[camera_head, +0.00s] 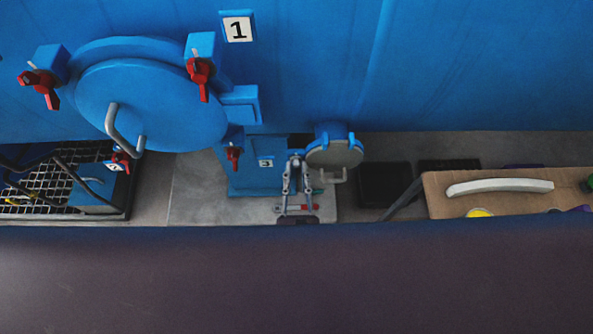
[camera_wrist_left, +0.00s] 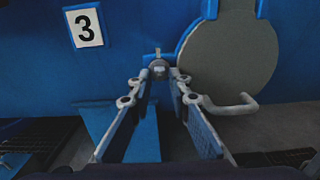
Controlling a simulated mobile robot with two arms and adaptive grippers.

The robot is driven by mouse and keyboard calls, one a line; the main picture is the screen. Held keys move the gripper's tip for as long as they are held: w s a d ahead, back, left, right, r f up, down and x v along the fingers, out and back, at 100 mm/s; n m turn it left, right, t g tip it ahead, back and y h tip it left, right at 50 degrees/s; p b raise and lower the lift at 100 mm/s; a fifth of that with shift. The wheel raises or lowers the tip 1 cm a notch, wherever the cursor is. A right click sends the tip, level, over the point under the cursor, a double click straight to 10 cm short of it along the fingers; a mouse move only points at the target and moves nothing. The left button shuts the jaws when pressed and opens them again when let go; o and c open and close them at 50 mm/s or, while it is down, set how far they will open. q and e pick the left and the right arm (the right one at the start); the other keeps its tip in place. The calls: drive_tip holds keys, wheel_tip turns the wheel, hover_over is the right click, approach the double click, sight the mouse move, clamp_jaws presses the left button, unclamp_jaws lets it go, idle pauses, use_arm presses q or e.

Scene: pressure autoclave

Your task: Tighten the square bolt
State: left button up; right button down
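The square bolt (camera_wrist_left: 158,68) is a small grey piece with a thin pin above it, on the front of the blue unit marked 3 (camera_wrist_left: 95,60). It is too small to read clearly in the head view. My left gripper (camera_head: 297,163) reaches up from the bottom in front of this unit. In the left wrist view its two fingertips (camera_wrist_left: 159,74) lie close on both sides of the bolt and appear to touch it. The fingers hide part of the bolt. My right gripper is in neither view.
A round grey door (camera_wrist_left: 228,55) with a bent handle (camera_wrist_left: 230,107) stands just right of the bolt. The large blue door (camera_head: 150,100) with red clamps is at upper left. A wooden box (camera_head: 450,200) with a white handle is at right.

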use_arm(q)
drive_tip(key=s, duration=1.2)
idle(0.3)
drive_tip(key=s+a+f+n+g+y, duration=0.2)
drive_tip(key=a+f+n+g, duration=0.45)
drive_tip(key=f, duration=0.75)
drive_tip(key=s+a+f+n+g+y, duration=0.1)
drive_tip(key=s+a+f+n+g, duration=0.25)
drive_tip(key=a+f, duration=0.85)
drive_tip(key=s+a+f+n+g+h, duration=0.1)
drive_tip(key=s+a+f+n+g, duration=0.2)
drive_tip(key=n, duration=0.9)
drive_tip(key=s+a+f+n+g+h, duration=0.2)
drive_tip(key=s+a+f+n+g, duration=0.1)
drive_tip(key=s+f+n, duration=0.7)
wheel_tip(320, 180, down, 2)
drive_tip(key=shift+s+f+n+g, duration=0.25)
drive_tip(key=shift+n+g, duration=0.25)
drive_tip(key=shift+n, duration=0.4)
